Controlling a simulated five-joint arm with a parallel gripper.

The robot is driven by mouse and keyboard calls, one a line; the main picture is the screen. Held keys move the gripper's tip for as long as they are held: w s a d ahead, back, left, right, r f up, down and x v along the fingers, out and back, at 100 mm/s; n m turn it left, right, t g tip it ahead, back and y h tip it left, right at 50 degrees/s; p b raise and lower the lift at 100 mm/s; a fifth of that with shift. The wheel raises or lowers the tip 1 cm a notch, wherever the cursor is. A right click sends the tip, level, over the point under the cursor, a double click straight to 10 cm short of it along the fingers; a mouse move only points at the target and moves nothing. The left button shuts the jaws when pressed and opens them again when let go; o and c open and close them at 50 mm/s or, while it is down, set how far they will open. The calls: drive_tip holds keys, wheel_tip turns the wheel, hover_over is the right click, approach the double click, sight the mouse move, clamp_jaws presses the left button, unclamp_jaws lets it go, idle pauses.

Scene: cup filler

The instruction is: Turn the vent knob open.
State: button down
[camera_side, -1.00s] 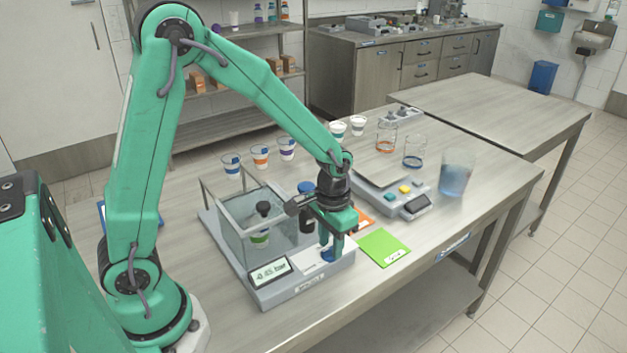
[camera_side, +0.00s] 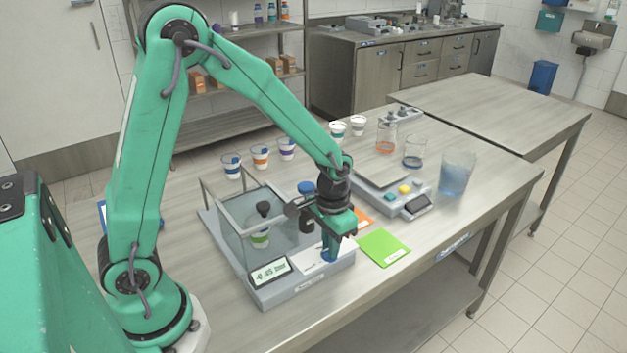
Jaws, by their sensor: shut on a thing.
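The vent knob (camera_side: 328,257) is blue and sits on the front right of the grey device base, on a white label plate. My gripper (camera_side: 331,247) points down over it and is shut on it; the fingers hide most of the knob. The device has a clear chamber (camera_side: 236,232) with a cup and a dark-topped piece inside, and a small display (camera_side: 270,273) that reads a negative bar value, about -0.65. The knob's exact angle cannot be told.
A green card (camera_side: 383,247) lies right of the device, with an orange card (camera_side: 365,218) behind it. A scale (camera_side: 395,197) and a beaker of blue liquid (camera_side: 456,175) stand further right. Several cups stand behind. The table's front right is clear.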

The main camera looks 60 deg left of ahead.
drive_tip(key=m, duration=1.7)
drive_tip(key=shift+m, duration=0.3)
idle(0.4)
drive_tip(key=c, duration=1.5)
unclamp_jaws()
